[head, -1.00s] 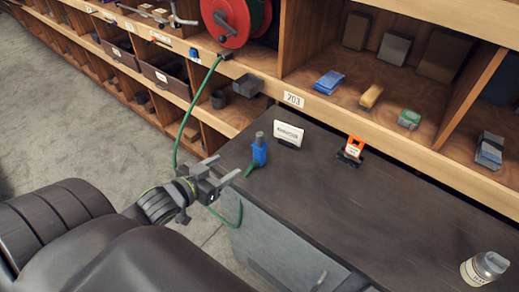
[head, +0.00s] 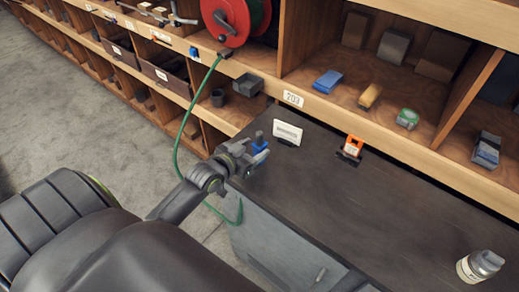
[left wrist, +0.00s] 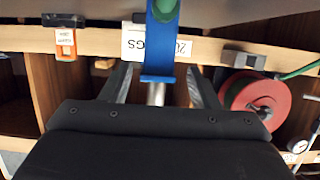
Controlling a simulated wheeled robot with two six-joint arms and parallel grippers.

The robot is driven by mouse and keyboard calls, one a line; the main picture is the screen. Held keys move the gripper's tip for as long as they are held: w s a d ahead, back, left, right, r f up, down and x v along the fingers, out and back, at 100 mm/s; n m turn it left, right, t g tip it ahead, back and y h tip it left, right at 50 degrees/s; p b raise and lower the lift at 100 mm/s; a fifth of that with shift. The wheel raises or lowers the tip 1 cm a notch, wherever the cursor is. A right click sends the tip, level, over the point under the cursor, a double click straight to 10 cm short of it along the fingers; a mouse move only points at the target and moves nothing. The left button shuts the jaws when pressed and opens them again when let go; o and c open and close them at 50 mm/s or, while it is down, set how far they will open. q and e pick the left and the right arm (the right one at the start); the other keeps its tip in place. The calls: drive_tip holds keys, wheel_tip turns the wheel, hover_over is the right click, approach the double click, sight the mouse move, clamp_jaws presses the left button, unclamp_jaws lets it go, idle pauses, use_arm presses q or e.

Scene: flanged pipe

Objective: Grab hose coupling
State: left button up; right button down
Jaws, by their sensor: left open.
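My left gripper (head: 254,157) is open at the coupling. In the left wrist view, which is upside down, the blue coupling body (left wrist: 160,48) lies between the spread fingers of the gripper (left wrist: 160,72), with a gap on each side. My right gripper is out of view.
The red hose reel (head: 226,20) sits on the shelf behind. A white sign (head: 287,133) stands just behind the coupling, and an orange tag holder (head: 351,149) stands farther right. A white bottle (head: 480,266) is at the right. The bench top (head: 340,205) is otherwise clear.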

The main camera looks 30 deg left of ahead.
sight(263, 143)
use_arm(q)
drive_tip(key=x, duration=0.2)
drive_tip(key=p+x, duration=0.1)
drive_tip(key=x, duration=0.1)
drive_tip(key=shift+d+r, duration=0.15)
drive_tip(key=shift+r, duration=0.1)
drive_tip(key=shift+w+f, duration=0.2)
drive_tip(key=shift+w, duration=0.25)
